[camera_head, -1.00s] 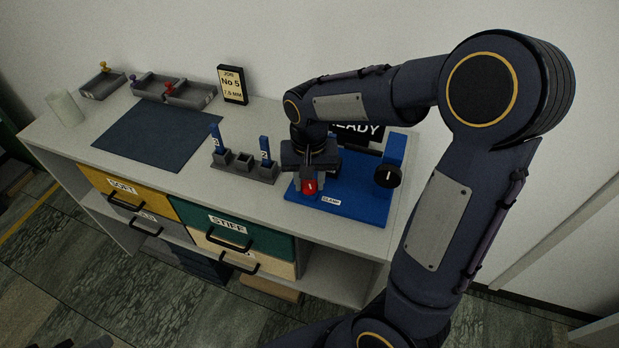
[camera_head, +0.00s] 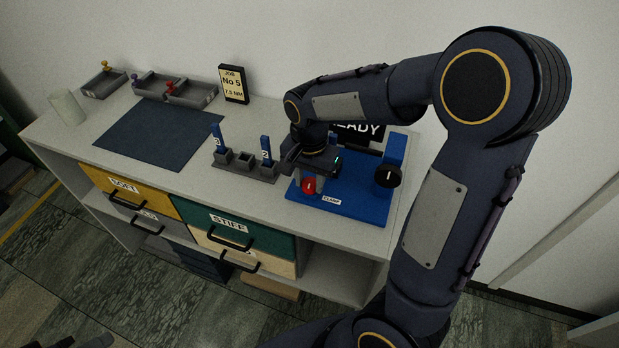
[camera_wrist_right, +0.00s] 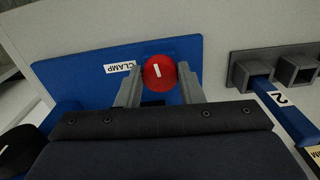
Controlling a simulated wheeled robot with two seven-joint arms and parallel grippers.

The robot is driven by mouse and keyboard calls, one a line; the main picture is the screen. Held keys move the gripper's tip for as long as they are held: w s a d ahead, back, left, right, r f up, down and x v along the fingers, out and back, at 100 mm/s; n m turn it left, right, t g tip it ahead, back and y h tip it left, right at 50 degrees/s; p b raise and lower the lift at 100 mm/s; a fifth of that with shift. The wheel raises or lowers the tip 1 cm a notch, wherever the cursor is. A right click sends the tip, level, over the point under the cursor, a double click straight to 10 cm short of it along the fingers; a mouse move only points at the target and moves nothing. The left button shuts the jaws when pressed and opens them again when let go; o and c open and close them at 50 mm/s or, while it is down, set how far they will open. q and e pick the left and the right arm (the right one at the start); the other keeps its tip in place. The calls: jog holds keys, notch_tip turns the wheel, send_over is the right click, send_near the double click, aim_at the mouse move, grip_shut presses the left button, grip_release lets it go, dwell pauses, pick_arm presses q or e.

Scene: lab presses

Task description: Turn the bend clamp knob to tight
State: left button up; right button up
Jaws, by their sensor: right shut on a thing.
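The red clamp knob (camera_head: 308,186) with a white line stands at the front left of the blue bend fixture (camera_head: 350,209), beside a CLAMP label (camera_head: 331,200). My right gripper (camera_head: 310,180) is shut on the knob. In the right wrist view the knob (camera_wrist_right: 159,73) sits between the two grey fingers, and its white line points roughly along them. The head view shows the line close to upright.
A black knob (camera_head: 387,176) sits on the fixture's right side. A grey rack (camera_head: 243,163) with blue numbered pieces stands just left of the fixture. Behind are a READY display (camera_head: 358,131), partly hidden by my arm, and a job sign (camera_head: 233,84). A dark mat (camera_head: 158,135) lies left.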

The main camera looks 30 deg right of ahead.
aim_at(310, 184)
jog(key=o, duration=1)
notch_tip(310, 184, up, 8)
jog(key=shift+f, duration=0.1)
dwell(0.4)
